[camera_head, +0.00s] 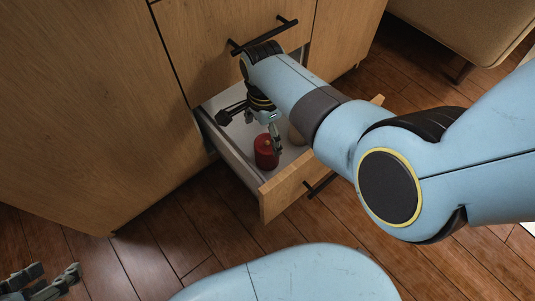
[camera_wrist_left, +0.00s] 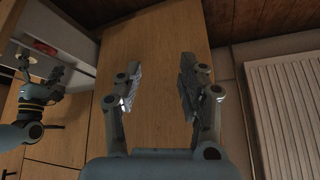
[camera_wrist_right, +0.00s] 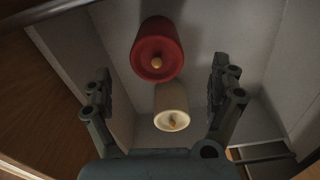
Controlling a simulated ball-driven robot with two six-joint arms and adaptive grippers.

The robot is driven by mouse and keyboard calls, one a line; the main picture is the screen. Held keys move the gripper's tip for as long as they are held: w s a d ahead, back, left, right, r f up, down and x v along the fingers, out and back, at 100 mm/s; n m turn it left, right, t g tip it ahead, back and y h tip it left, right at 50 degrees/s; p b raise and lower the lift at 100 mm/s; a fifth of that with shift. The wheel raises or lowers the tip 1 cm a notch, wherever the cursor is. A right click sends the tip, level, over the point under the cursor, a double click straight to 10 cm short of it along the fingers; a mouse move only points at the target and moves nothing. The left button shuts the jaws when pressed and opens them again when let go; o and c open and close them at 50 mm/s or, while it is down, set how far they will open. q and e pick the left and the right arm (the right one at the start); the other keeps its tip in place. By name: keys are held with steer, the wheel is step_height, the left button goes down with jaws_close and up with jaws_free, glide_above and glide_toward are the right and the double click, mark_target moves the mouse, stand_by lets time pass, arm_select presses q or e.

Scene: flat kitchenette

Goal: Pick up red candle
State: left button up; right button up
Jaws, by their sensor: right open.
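The red candle (camera_head: 266,154) stands in the open drawer (camera_head: 233,158) in the head view. In the right wrist view the red candle (camera_wrist_right: 158,45) is at the top, roughly between the fingertips. My right gripper (camera_wrist_right: 160,75) is open and empty, reaching into the drawer; one finger shows close beside the candle in the head view (camera_head: 252,130), contact unclear. My left gripper (camera_head: 50,285) is at the bottom left of the head view, far from the drawer. It is open and empty in the left wrist view (camera_wrist_left: 160,85).
A closed drawer front with a black handle (camera_head: 262,36) is above. A white radiator (camera_wrist_left: 282,110) is right in the left wrist view.

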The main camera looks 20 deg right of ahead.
mark_target(265, 140)
steer(key=shift+s+f+b, duration=0.1)
steer(key=shift+f+b, duration=0.45)
steer(key=shift+f, duration=0.35)
steer(key=shift+f+b, duration=0.45)
steer(key=shift+f, duration=0.05)
arm_select(q)
step_height(265, 140, down, 4)
steer(key=t, duration=0.3)
steer(key=shift+d+r, duration=0.1)
steer(key=shift+r, duration=0.15)
arm_select(e)
steer(key=shift+f, duration=0.2)
